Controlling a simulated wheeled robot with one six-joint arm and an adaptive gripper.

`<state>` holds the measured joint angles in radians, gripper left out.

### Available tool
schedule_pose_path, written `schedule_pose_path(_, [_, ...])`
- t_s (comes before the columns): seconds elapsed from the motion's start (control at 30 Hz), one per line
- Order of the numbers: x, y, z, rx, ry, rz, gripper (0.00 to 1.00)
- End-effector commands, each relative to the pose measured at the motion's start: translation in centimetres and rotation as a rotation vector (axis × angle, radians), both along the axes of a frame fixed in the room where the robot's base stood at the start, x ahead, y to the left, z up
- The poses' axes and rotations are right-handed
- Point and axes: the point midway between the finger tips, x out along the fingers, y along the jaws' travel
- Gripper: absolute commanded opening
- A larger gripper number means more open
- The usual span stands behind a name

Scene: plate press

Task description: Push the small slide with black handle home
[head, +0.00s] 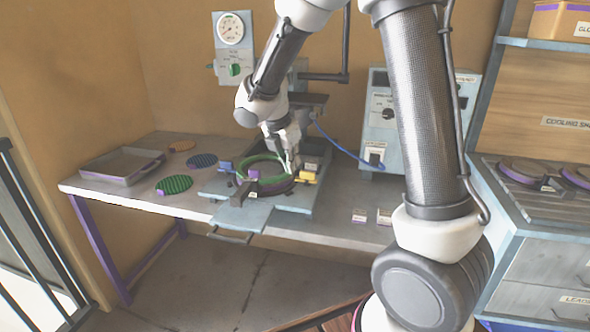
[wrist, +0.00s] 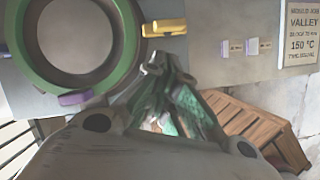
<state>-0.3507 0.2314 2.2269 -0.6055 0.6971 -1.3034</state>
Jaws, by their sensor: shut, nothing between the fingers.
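The press (head: 306,192) stands on the bench with a green ring (head: 244,172) on its bed. A small dark bar (head: 240,194), which may be the black handle of the small slide, sticks out at the ring's front left; the slide itself is hard to make out. My gripper (head: 291,168) is shut and empty, low over the right side of the ring. In the wrist view my gripper (wrist: 158,68) is beside the ring (wrist: 134,62), just below a yellow block (wrist: 163,27). No black handle is clear there. I cannot tell whether the fingers touch anything.
A blue-grey plate (head: 238,218) with a bar handle (head: 230,237) juts over the bench front. A grey tray (head: 121,166) and patterned discs (head: 174,185) lie left. Two small labelled blocks (head: 359,215) lie right. A wooden crate (wrist: 255,125) is below the bench.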

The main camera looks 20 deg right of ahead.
Motion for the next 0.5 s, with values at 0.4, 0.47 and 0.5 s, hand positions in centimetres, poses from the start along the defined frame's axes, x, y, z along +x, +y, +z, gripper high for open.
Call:
schedule_pose_path(0.4, [1.3, -2.4, -6.6, 0.001, 0.003, -0.005, 0.00])
schedule_pose_path(0.47, [1.4, -2.5, -7.2, 0.001, 0.002, -0.005, 0.00])
schedule_pose_path(0.5, [1.4, -2.6, -7.4, 0.000, 0.002, -0.005, 0.00])
